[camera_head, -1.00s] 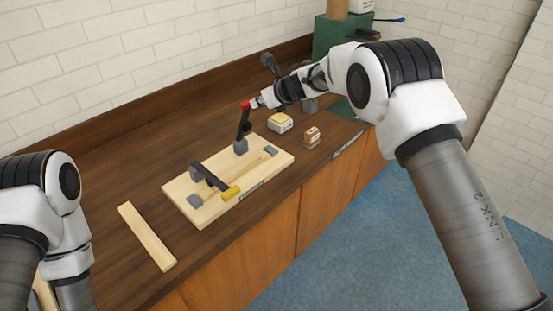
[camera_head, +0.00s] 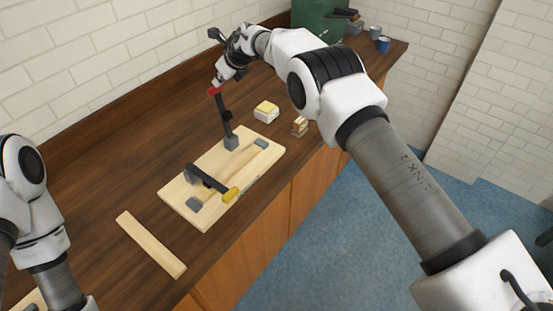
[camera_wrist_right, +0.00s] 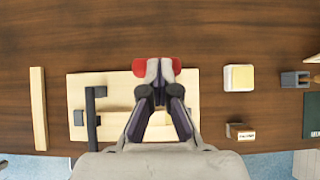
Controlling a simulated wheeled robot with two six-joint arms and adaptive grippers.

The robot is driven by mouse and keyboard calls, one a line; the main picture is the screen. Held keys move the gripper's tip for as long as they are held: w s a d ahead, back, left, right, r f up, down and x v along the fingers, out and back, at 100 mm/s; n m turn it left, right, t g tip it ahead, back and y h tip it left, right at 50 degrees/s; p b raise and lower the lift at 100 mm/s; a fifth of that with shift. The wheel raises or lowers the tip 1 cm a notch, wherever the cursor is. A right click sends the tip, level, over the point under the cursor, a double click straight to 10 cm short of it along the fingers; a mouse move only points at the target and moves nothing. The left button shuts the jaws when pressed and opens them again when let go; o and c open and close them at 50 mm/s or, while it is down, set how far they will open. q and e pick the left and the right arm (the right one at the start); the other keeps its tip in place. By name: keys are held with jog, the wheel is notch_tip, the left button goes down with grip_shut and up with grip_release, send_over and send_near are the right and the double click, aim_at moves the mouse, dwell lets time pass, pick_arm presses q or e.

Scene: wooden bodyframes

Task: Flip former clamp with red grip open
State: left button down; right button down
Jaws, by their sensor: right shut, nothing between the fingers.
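The former clamp with the red grip stands at the far end of a pale wooden board (camera_head: 185,208). Its dark lever (camera_head: 224,118) rises from its base, near upright and leaning a little to the left, with the red grip (camera_head: 214,91) on top. My right gripper (camera_head: 216,83) is shut and empty, its fingertips at the red grip. In the right wrist view the red grip (camera_wrist_right: 140,67) shows on both sides of the closed fingertips (camera_wrist_right: 160,66), which hide its middle. Whether they touch cannot be told. My left gripper is out of view.
A second clamp with a yellow grip (camera_head: 231,194) lies low across a strip on the board. A loose wooden strip (camera_head: 150,245) lies to the left. A yellow-topped block (camera_head: 266,111) and a small box (camera_head: 300,126) stand to the right of the board.

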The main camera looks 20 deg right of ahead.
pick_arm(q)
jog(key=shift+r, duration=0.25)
pick_arm(e)
jog(key=shift+w+a, duration=0.15)
jog(key=shift+a, duration=0.15)
dwell(0.4)
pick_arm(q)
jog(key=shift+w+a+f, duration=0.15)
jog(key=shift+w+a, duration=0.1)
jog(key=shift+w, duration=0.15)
pick_arm(e)
jog(key=v, duration=1.2)
jog(key=shift+w+r, duration=0.2)
jog(key=shift+s+d, duration=0.1)
jog(key=shift+d, duration=0.05)
